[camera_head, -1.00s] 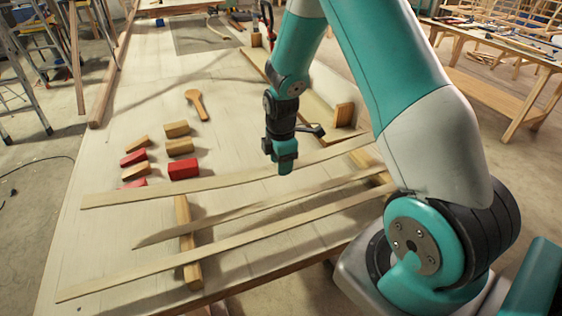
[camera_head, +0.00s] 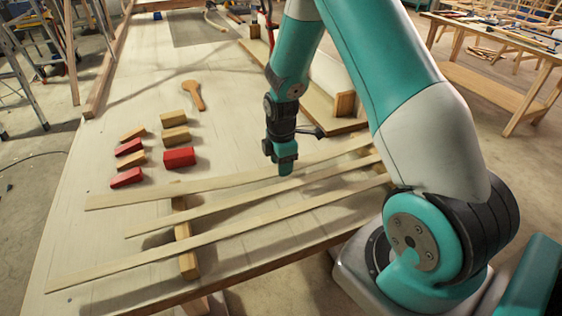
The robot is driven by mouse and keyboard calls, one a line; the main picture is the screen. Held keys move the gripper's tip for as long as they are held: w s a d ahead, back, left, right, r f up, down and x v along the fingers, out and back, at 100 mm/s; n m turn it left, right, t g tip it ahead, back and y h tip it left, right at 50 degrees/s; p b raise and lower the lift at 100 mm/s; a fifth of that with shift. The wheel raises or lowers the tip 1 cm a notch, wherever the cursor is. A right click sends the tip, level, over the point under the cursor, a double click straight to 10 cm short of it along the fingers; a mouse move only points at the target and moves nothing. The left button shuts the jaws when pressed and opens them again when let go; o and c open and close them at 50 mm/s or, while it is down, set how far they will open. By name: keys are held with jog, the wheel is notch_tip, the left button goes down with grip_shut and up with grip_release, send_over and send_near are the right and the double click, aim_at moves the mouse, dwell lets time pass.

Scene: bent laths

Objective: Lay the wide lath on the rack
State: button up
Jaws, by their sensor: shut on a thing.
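My gripper (camera_head: 284,172) is shut on the pale lath (camera_head: 150,191), the farthest of three in view and seemingly the widest. It holds this lath near its middle, with the fingertips partly hidden. The rack shows as two wooden bearers, one at left (camera_head: 188,264) and one at right (camera_head: 377,166). The held lath's left part passes over or just beyond the left bearer's far end; I cannot tell whether it touches. A middle lath (camera_head: 220,207) and a near lath (camera_head: 230,229) cross the bearers, side by side with gaps.
Several red and tan blocks (camera_head: 179,157) and a wooden mallet-like tool (camera_head: 193,93) lie on the table (camera_head: 110,160) beyond the held lath. A board with an upright block (camera_head: 344,104) lies behind my gripper. The table's front edge is close to the near lath.

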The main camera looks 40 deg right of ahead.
jog(key=shift+f+b, duration=0.3)
jog(key=shift+f, duration=0.15)
dwell(0.5)
jog(key=o, duration=1.2)
jog(key=shift+o, duration=0.2)
jog(key=shift+r+p, duration=2.45)
jog(key=shift+r, duration=0.6)
notch_tip(320, 180, up, 7)
jog(key=p, duration=0.5)
